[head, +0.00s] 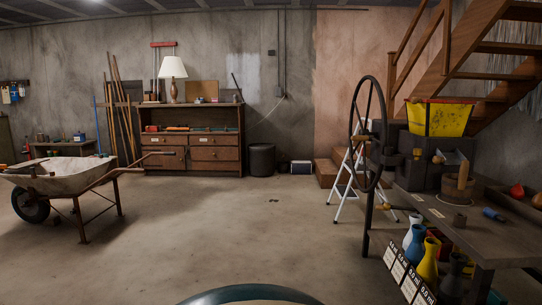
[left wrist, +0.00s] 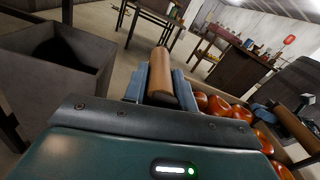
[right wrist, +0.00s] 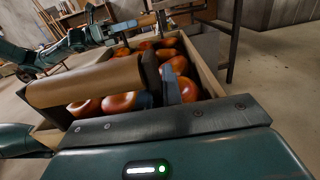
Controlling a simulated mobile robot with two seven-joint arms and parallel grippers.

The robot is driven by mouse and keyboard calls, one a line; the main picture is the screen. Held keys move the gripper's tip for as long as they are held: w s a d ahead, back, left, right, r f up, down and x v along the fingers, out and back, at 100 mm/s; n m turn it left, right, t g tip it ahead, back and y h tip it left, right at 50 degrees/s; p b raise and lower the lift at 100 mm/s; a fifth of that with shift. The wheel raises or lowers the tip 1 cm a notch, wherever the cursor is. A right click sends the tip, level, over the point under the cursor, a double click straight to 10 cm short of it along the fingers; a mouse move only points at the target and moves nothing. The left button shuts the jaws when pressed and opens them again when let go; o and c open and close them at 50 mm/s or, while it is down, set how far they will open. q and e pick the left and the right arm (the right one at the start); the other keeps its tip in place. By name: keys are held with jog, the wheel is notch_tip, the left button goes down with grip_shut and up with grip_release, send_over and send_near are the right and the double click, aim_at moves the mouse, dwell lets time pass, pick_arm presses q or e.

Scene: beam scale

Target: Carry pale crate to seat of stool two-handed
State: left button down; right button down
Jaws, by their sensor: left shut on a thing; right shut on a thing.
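The pale crate (right wrist: 207,72) is a wooden box filled with several round orange-red items (right wrist: 120,103). In the right wrist view its near brown handle (right wrist: 85,82) is in my right gripper (right wrist: 158,92), which is shut on it. My left gripper (left wrist: 160,90) is shut on another brown cylindrical handle (left wrist: 160,72), with the orange-red items (left wrist: 225,108) to its right. My left arm also shows at the crate's far end in the right wrist view. The head view shows neither crate nor grippers. I cannot pick out the stool with certainty.
A workbench (head: 440,210) with a large wheel (head: 367,115) and a yellow bin (head: 440,118) stands at right. A wheelbarrow (head: 70,172) is at left, a wooden cabinet (head: 200,160) at the back. The middle floor is clear. A grey open bin (left wrist: 50,70) shows in the left wrist view.

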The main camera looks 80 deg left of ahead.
pick_arm(q)
jog(key=shift+d+r, duration=0.1)
jog(key=shift+r, duration=0.2)
pick_arm(e)
jog(key=shift+a+r, duration=0.15)
jog(key=shift+r, duration=0.15)
pick_arm(q)
jog(key=c, duration=1.5)
grip_release()
jog(key=o, duration=0.5)
jog(key=shift+f, duration=0.2)
jog(key=shift+c, duration=0.2)
jog(key=shift+f, duration=0.5)
pick_arm(e)
jog(key=c, duration=2)
grip_release()
jog(key=shift+s+f, duration=0.15)
jog(key=shift+f, duration=0.35)
pick_arm(q)
jog(key=shift+r, duration=0.3)
pick_arm(e)
jog(key=o, duration=0.5)
jog(key=shift+r, duration=0.15)
pick_arm(q)
jog(key=o, duration=1)
jog(key=shift+r, duration=0.1)
jog(key=shift+o, duration=0.2)
jog(key=shift+s, duration=0.2)
